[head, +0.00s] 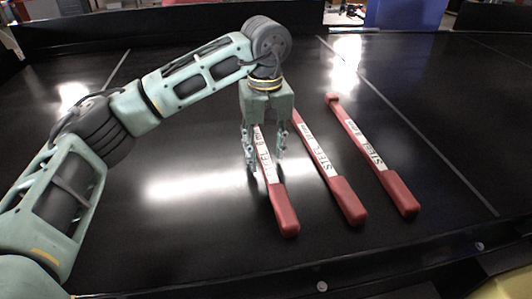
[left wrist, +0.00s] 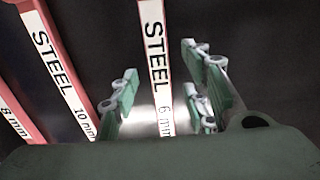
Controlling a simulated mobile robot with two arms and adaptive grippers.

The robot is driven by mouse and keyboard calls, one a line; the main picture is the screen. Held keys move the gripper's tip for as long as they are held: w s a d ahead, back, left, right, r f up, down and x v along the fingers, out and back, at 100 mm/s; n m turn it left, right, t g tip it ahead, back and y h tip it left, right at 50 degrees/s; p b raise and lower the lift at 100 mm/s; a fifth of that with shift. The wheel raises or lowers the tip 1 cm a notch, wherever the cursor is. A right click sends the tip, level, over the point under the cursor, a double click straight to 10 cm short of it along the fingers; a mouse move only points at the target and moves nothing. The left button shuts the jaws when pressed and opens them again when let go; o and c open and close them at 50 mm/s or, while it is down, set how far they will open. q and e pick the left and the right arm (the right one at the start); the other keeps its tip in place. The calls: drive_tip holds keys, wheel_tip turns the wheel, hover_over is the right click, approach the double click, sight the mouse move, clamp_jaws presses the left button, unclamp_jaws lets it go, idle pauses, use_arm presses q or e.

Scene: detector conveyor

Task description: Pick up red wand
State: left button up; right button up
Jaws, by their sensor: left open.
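Three red wands with white labels lie side by side on the black conveyor (head: 200,230). The left wand (head: 282,205) is under my left gripper (head: 264,162), which points down with its fingers open on either side of it. In the left wrist view this wand (left wrist: 155,55) reads "STEEL 6 mm" and runs between the open fingers (left wrist: 165,105). The middle wand (head: 343,195) and the right wand (head: 398,190) lie to the right of the gripper. The left wand's far end is hidden behind my gripper. My right gripper is not in view.
In the left wrist view the neighbouring wand (left wrist: 58,62) reads "STEEL 10 mm" and lies close beside the fingers. The conveyor's front edge rail (head: 400,265) runs below the wands. The belt left of the wands is clear.

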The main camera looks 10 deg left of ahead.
use_arm(q)
drive_tip(key=shift+f, duration=0.65)
clamp_jaws()
